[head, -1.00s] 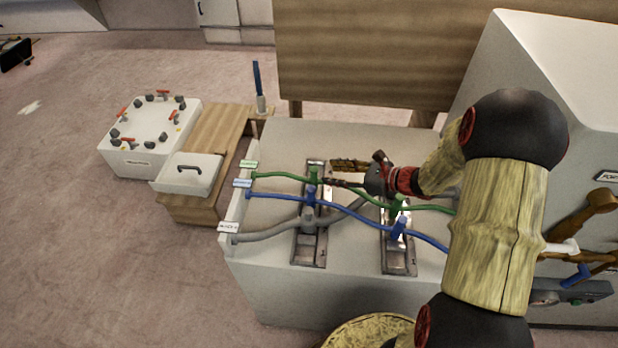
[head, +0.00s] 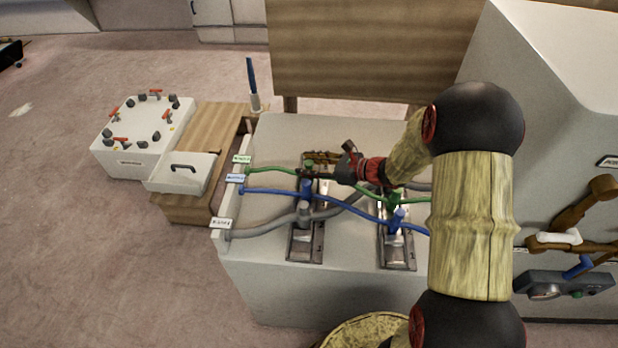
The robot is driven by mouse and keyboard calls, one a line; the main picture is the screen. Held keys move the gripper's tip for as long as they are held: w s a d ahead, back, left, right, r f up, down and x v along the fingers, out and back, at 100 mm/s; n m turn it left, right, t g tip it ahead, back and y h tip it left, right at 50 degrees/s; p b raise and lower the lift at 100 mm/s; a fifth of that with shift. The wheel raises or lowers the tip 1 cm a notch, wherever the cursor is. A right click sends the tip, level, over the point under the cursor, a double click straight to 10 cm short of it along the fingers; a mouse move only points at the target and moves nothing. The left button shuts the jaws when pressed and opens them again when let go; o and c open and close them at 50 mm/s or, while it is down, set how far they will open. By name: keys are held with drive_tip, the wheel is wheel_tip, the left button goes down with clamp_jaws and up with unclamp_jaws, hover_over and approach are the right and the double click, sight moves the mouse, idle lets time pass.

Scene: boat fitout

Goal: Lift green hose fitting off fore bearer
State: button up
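Two metal bearers lie across the pale bench top, a left one (head: 305,246) and a right one (head: 398,253); which is the fore one I cannot tell. A green hose (head: 270,170) runs from the left edge to the far end of the left bearer. Another green fitting (head: 394,193) sits on the right bearer.
A blue hose (head: 270,191) and a grey hose (head: 262,231) run nearer me, with a blue fitting (head: 398,217) on the right bearer and a grey fitting (head: 304,212) on the left. A wooden panel (head: 370,50) rises behind.

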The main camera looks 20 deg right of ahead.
drive_tip(key=shift+c, duration=0.6)
drive_tip(key=c, duration=0.7)
clamp_jaws()
